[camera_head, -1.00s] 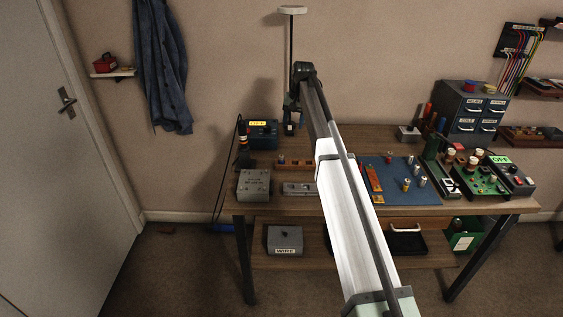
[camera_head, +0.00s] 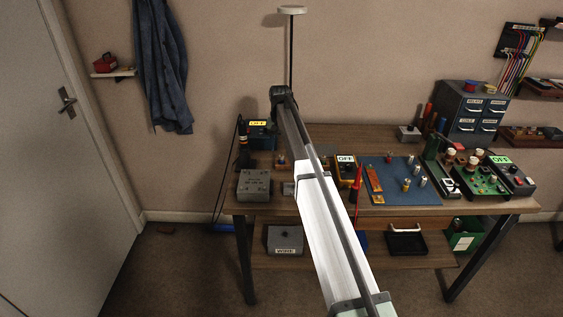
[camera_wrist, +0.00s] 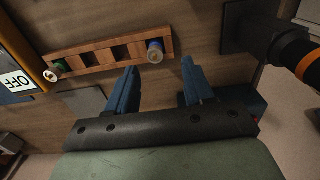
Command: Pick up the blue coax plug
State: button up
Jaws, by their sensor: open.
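In the wrist view, a wooden rack (camera_wrist: 100,58) with square slots lies on the bench. A plug with a blue band and pale metal end (camera_wrist: 155,51) sits at its right end. A plug with a green band (camera_wrist: 57,68) sits at the left end. My gripper (camera_wrist: 160,72) is open and empty, its blue fingers pointing toward the blue plug, which shows between the fingertips but nearer the left one. I cannot tell the height gap.
A dark cylinder with an orange band (camera_wrist: 300,60) stands close to the right of my fingers. A yellow meter marked OFF (camera_head: 347,171) is right of the arm. A blue mat (camera_head: 424,196) with small plugs lies farther right; a grey box (camera_head: 254,185) lies left.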

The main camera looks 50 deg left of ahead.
aim_at(282, 156)
jog(key=shift+d+f, duration=0.2)
jog(key=shift+f, duration=1.15)
jog(key=shift+d+f, duration=0.2)
jog(key=shift+f, duration=1.15)
jog(key=shift+c, duration=0.3)
grip_shut()
